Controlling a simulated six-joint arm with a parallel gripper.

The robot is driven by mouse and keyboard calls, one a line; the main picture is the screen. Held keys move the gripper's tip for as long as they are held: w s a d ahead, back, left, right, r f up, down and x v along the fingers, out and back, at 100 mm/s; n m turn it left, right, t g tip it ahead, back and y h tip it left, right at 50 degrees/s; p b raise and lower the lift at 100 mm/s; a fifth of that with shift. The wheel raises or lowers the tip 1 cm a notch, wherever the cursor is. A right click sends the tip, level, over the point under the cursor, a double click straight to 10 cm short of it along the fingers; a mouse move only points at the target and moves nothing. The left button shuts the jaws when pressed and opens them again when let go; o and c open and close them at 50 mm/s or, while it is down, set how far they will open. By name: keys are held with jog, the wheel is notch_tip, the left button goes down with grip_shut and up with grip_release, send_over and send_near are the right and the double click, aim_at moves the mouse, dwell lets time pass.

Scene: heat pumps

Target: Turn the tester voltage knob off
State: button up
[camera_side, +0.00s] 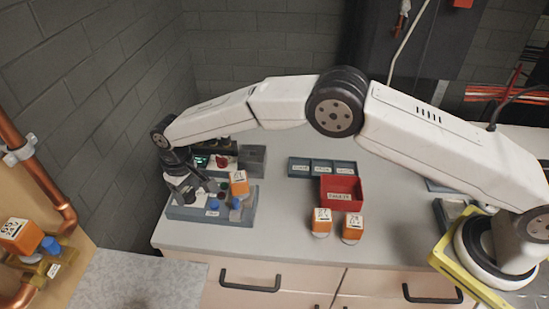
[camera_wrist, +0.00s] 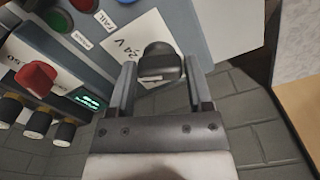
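The tester (camera_side: 185,213) is a blue-grey unit at the left end of the bench in the side view, and its panel (camera_wrist: 205,25) fills the top of the wrist view. A black knob (camera_wrist: 160,60) stands on it beside a white label reading 24 V (camera_wrist: 125,47). My gripper (camera_wrist: 161,85) is open, with one finger on each side of this knob; small gaps seem to show, but I cannot tell for certain about contact. In the side view my gripper (camera_side: 191,193) is low over the tester's left part and hides the knob.
An orange block (camera_side: 239,184) stands on the tester. A red bin (camera_side: 341,193) and two orange blocks (camera_side: 321,218) are to the right.

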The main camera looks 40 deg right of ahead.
aim_at(188, 191)
grip_shut()
jog(key=shift+n, duration=2.2)
jog(key=o, duration=0.5)
grip_release()
jog(key=shift+r, duration=3.95)
